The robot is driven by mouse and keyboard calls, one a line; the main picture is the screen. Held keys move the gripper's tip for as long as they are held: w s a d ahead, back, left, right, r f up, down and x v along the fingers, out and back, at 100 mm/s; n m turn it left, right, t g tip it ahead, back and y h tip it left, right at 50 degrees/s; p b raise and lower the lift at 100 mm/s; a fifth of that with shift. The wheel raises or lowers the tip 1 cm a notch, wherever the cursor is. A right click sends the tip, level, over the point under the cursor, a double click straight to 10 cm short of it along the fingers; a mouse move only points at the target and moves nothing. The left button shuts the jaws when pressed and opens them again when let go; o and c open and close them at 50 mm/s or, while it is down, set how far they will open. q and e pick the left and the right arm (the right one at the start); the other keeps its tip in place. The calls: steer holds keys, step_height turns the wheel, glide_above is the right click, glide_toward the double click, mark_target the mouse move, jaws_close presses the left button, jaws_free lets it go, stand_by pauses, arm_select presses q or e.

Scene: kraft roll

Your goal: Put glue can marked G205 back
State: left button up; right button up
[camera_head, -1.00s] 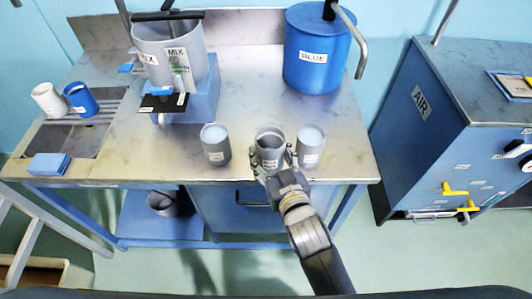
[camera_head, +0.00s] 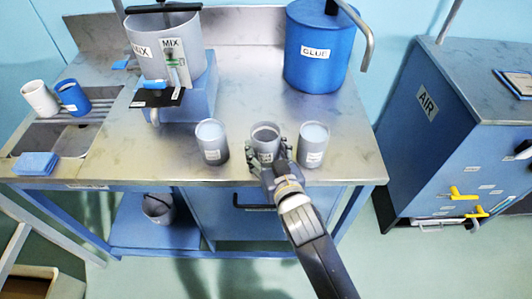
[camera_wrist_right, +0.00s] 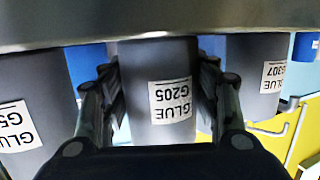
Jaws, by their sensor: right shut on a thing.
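The grey glue can marked G205 (camera_head: 266,146) is upright at the bench's front edge, between two similar cans. The right wrist view shows it upside down, with its label (camera_wrist_right: 170,100) readable. My right gripper (camera_head: 268,156) is shut on this can, one finger on each side. I cannot tell whether its base touches the bench. The left neighbouring can (camera_head: 211,142) and right neighbouring can (camera_head: 313,145) stand apart from it. In the wrist view, one neighbour reads G307 (camera_wrist_right: 270,78); the other's label (camera_wrist_right: 14,128) is cut off. My left gripper is not in view.
A blue GLUE tank (camera_head: 318,50) with a bent pipe stands behind on the bench (camera_head: 250,102). A grey MIX vessel (camera_head: 166,46) stands left of it. A blue AIR cabinet (camera_head: 425,125) is right.

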steer(key=o, duration=1.4)
steer(key=shift+r, duration=0.15)
steer(key=v, duration=1.2)
steer(key=shift+d+b, duration=0.1)
steer(key=shift+b, duration=0.2)
